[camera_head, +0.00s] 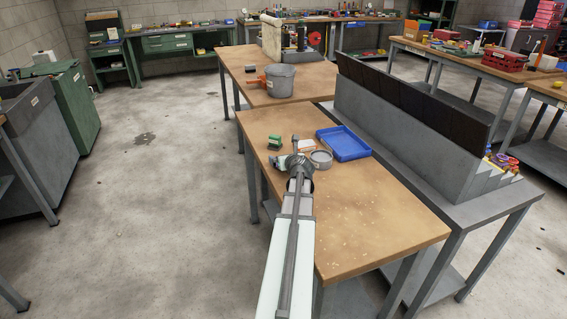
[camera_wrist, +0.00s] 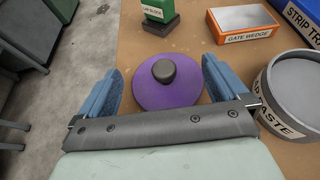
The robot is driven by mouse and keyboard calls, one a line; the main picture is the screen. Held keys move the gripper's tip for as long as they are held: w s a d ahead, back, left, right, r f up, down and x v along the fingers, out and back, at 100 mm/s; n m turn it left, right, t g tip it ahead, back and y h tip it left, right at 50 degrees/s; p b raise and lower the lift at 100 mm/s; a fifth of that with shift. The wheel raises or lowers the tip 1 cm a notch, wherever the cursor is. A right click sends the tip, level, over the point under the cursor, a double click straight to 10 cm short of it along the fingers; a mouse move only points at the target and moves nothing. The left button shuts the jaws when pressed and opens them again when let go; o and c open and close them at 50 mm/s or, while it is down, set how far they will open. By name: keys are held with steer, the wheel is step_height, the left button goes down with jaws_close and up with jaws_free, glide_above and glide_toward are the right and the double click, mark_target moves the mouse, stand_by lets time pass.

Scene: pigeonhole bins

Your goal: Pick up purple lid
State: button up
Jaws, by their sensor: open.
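The purple lid (camera_wrist: 168,92), a flat round disc with a dark grey knob (camera_wrist: 164,71) on top, lies on the wooden table in the wrist view. My gripper (camera_wrist: 164,85) is open, with one blue finger on each side of the lid; its lower edge is hidden behind the gripper body. I cannot tell whether the fingers touch the lid. In the head view my gripper (camera_head: 295,163) is over the near wooden table, and the lid is hidden there by my arm.
A round grey tub (camera_wrist: 296,98) labelled "PASTE" stands close right of my gripper. A white and orange "GATE WEDGE" box (camera_wrist: 243,23) and a green block (camera_wrist: 160,10) lie beyond the lid. A blue tray (camera_head: 343,144) sits behind the tub. The near table front (camera_head: 375,235) is mostly clear.

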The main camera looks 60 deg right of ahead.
steer(key=x, duration=0.5)
steer(key=shift+s+d+f, duration=0.1)
steer(key=shift+s+f, duration=0.05)
steer(key=shift+s, duration=0.1)
steer(key=c, duration=1)
